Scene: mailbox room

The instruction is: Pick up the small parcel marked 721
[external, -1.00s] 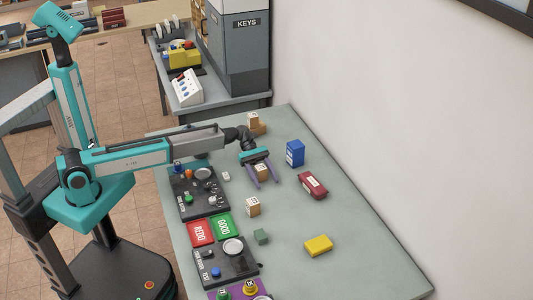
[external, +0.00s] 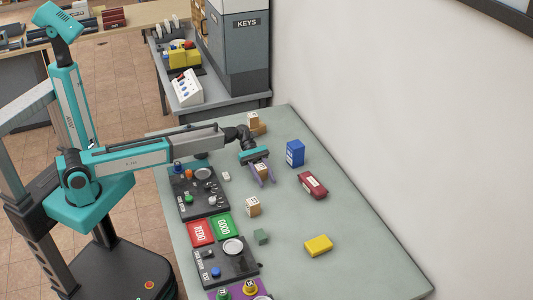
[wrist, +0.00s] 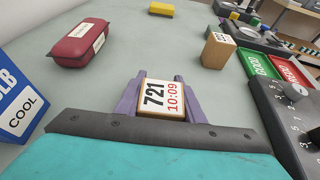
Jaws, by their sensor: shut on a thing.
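The small parcel marked 721 (wrist: 161,99) is a tan block with a white label reading 721 and 10:09 in the wrist view. It also shows in the external view (external: 262,170), on the grey-green table (external: 330,215). My gripper (wrist: 160,90) has its purple fingers on both sides of the parcel, shut on it; it also shows in the external view (external: 264,179). The parcel's underside is hidden, so I cannot tell whether it touches the table.
Another tan parcel (wrist: 218,49) stands nearby. A dark red case (wrist: 80,45) and a blue box (external: 295,153) lie on the wall side. A yellow block (external: 318,245) and a green block (external: 261,236) lie nearer the front. Control panels (external: 199,191) line the left edge.

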